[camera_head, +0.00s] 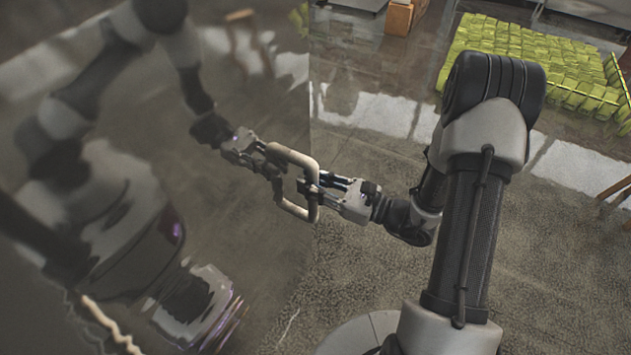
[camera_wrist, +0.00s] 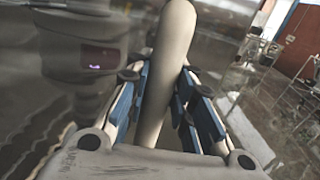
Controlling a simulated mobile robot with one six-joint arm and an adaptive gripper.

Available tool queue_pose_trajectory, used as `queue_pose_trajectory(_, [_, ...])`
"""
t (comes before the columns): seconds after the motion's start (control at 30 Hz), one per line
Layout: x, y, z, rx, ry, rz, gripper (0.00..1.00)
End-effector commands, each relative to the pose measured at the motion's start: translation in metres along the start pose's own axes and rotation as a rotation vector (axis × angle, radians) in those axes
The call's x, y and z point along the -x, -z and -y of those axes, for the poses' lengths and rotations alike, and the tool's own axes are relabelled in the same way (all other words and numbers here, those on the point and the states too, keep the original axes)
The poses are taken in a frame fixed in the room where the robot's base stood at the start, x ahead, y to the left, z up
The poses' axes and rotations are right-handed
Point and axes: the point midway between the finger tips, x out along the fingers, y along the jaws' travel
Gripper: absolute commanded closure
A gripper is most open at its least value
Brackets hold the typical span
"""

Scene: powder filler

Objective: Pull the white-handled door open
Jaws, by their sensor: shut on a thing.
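The white handle (camera_head: 313,188) is a pale loop on a shiny, mirror-like door (camera_head: 60,200) that fills the left of the head view. My gripper (camera_head: 310,186) is shut on the upright bar of the handle. In the wrist view the handle (camera_wrist: 168,75) runs up between the blue-padded fingers of my gripper (camera_wrist: 160,95). My arm and body are mirrored in the door's surface. I cannot tell whether the door stands ajar.
A pallet of yellow-green bundles (camera_head: 530,70) lies at the back right. An orange-brown box (camera_head: 400,17) is at the top. Wooden legs (camera_head: 615,190) show at the right edge. The grey floor (camera_head: 370,290) around my arm is clear.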

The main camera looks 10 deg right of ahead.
Motion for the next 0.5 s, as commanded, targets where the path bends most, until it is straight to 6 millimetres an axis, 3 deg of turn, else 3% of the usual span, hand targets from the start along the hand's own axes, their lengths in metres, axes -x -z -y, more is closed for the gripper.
queue_pose_trajectory(0.3, [-0.0001,-0.0007,0.0005,0.001,0.001,0.002,1.00])
queue_pose_trajectory(0.33, [-0.0001,-0.0007,0.0005,0.001,0.001,0.002,0.78])
queue_pose_trajectory(0.5, [0.0000,-0.0006,0.0004,0.001,0.001,0.002,0.67])
